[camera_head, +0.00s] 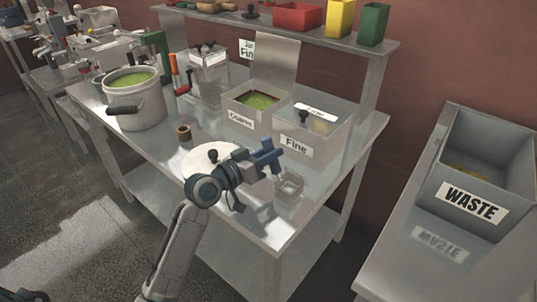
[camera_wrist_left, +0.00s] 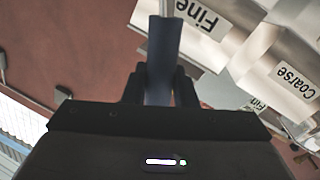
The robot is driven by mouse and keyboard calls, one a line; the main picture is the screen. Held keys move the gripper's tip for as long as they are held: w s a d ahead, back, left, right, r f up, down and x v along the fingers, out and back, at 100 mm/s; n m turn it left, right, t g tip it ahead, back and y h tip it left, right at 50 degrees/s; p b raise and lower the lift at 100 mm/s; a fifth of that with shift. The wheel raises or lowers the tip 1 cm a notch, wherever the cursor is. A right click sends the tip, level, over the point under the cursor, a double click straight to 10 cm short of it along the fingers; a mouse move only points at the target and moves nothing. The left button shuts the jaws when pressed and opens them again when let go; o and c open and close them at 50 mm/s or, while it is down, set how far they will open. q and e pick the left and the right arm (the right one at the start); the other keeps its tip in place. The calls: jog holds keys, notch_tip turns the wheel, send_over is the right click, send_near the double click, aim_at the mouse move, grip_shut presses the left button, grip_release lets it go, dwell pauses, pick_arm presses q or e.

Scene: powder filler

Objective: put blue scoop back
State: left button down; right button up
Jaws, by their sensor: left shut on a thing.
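My left gripper (camera_head: 258,163) is above the front right of the metal table (camera_head: 245,225). It is shut on the blue handle of the blue scoop (camera_head: 267,147). In the left wrist view the blue handle (camera_wrist_left: 164,50) stands between the dark fingers, with a thin metal shaft beyond it. A small square metal cup (camera_head: 290,187) shows just below the handle; I cannot tell whether it is the scoop's bowl. The Fine bin (camera_head: 313,140) is behind the gripper, and the open Coarse bin (camera_head: 257,102) with green powder is left of it. My right gripper is not in view.
A pot of green powder (camera_head: 136,98) stands at the table's left, with a small brown cup (camera_head: 184,132) nearby. A white disc (camera_head: 196,165) lies beside my left arm. A shelf (camera_head: 300,36) holds coloured bins. The WASTE bin (camera_head: 485,165) is on a separate right table.

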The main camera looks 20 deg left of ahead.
pick_arm(q)
jog(key=shift+f, duration=0.5)
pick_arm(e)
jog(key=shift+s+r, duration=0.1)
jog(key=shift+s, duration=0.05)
pick_arm(q)
jog(key=shift+f, duration=0.15)
jog(key=c, duration=1.4)
grip_release()
jog(key=shift+o, duration=1.2)
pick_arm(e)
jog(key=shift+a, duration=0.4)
